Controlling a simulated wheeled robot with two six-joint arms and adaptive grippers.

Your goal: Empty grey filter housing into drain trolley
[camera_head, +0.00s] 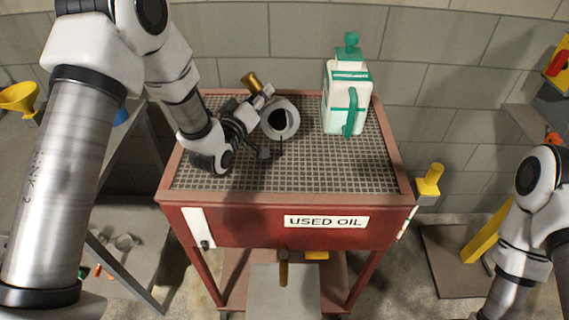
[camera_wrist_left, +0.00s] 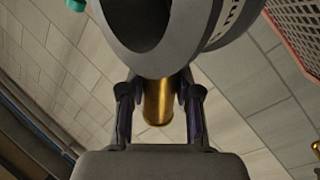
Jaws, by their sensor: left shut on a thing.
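The grey filter housing (camera_head: 292,112) is held above the mesh top of the red drain trolley (camera_head: 290,182), tipped on its side with its dark round mouth facing the head camera. A thin dark line shows below its rim; I cannot tell whether it is oil. My left gripper (camera_head: 262,97) is shut on the housing, near a brass-coloured piece (camera_head: 251,81). In the left wrist view, the grey housing (camera_wrist_left: 204,55) fills the top, and the brass piece (camera_wrist_left: 158,103) shows between the fingers (camera_wrist_left: 158,95). My right arm shows at the right; its gripper is out of view.
A white and green jug (camera_head: 340,93) stands on the trolley's back right. A yellow block-like part (camera_head: 430,180) is beside its right side. A yellow funnel (camera_head: 18,97) is at far left. The mesh front is clear. A block wall stands behind.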

